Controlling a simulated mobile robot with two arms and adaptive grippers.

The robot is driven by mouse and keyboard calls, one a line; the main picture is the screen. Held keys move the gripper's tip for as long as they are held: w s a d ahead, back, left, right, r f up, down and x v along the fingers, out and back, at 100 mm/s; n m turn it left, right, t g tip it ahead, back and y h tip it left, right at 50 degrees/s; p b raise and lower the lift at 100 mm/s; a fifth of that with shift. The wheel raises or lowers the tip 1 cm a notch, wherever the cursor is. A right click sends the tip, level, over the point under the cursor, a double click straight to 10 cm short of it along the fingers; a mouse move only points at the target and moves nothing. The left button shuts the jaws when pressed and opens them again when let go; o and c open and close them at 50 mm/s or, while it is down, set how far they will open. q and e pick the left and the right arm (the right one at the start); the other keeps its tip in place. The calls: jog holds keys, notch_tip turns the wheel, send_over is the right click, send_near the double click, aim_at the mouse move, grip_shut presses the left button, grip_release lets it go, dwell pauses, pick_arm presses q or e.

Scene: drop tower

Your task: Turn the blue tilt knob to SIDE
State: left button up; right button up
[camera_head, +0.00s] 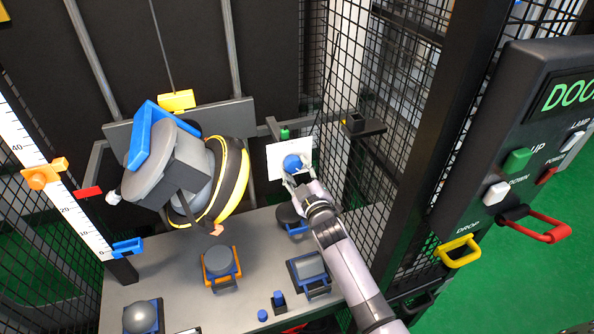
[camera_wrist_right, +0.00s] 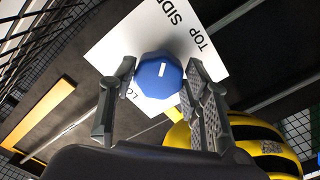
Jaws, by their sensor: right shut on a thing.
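The blue tilt knob (camera_head: 292,161) sits on a white label plate (camera_head: 275,158) at the back of the bench. My right gripper (camera_head: 298,176) reaches it from the front right and is shut on it. In the right wrist view the faceted knob (camera_wrist_right: 158,80) lies between the two fingers of the gripper (camera_wrist_right: 160,71). A short white mark shows on its face. The words TOP and SIDE (camera_wrist_right: 195,35) show at the plate's upper right, and a partly hidden word starting LO at lower left. Which word the mark points to is unclear. My left gripper is not in view.
Mesh walls and a dark post stand right of my arm. A control panel (camera_head: 510,140) is at far right. Several small fixtures, including an orange-framed one (camera_head: 220,262), stand on the bench.

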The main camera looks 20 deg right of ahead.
jog(key=o, duration=1.1)
jog(key=shift+o, duration=0.2)
jog(key=shift+s, duration=0.1)
jog(key=s, duration=1.2)
jog(key=shift+d, duration=0.25)
jog(key=shift+f, duration=0.1)
